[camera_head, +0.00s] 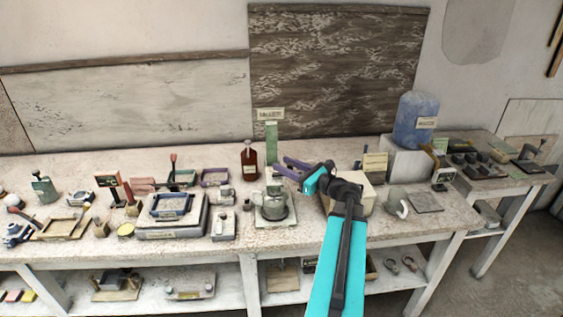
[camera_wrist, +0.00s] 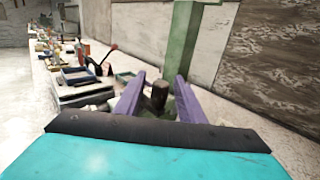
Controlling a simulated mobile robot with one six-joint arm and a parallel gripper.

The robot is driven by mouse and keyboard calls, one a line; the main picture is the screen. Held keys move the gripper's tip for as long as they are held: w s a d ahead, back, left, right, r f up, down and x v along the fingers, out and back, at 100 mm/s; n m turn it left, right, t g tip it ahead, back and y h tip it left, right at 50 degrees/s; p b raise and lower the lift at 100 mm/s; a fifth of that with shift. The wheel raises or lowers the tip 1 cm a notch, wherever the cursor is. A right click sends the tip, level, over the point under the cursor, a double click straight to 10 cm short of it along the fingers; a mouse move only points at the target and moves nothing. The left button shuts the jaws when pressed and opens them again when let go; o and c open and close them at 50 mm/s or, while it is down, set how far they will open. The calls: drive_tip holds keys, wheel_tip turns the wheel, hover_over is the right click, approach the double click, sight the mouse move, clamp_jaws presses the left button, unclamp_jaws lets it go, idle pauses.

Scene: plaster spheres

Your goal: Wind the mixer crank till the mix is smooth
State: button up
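The green post (camera_wrist: 182,40) rises just beyond. The mix inside the pot cannot be made out.
A dark red bottle (camera_head: 249,162) stands left of the post. A grey tray stack (camera_head: 172,228) lies further left. A blue water jug (camera_head: 414,122) stands on a pale block at right. A beige box (camera_head: 374,192) is close behind my arm. The wall backs the bench.

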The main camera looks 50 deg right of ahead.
drive_tip(key=shift+w+a, duration=0.1)
drive_tip(key=shift+w, duration=0.95)
clamp_jaws()
drive_tip(key=shift+w+n+y+p, duration=0.3)
drive_tip(key=shift+n+y, duration=0.2)
drive_tip(key=shift+y, duration=0.3)
drive_tip(key=shift+w+n+g+y, duration=0.3)
drive_tip(key=shift+n+g+y, duration=0.2)
drive_tip(key=shift+n+y, duration=0.6)
drive_tip(key=shift+w+a+r+n+g+y+p, duration=0.1)
drive_tip(key=shift+w+n+g+y+p, duration=0.15)
drive_tip(key=shift+n+g+y, duration=0.5)
drive_tip(key=shift+w+a+f+n+g+y+p, duration=0.15)
drive_tip(key=shift+n+y+p, duration=0.25)
drive_tip(key=shift+y, duration=0.7)
drive_tip(key=shift+w+d+r+n+g+y+p, duration=0.15)
drive_tip(key=shift+n+g+y+p, duration=0.15)
drive_tip(key=shift+n+g+y, duration=0.45)
drive_tip(key=shift+w+a+n+g+y+p, duration=0.1)
drive_tip(key=shift+a+n+g+y+p, duration=0.15)
drive_tip(key=shift+y+p, duration=0.25)
drive_tip(key=shift+w+a+n+g+y+p, duration=0.1)
drive_tip(key=shift+n+g+y+p, duration=0.15)
drive_tip(key=shift+y, duration=0.35)
drive_tip(key=shift+r+g+p, duration=0.1)
drive_tip(key=shift+g+p, duration=0.15)
drive_tip(key=shift+p, duration=0.05)
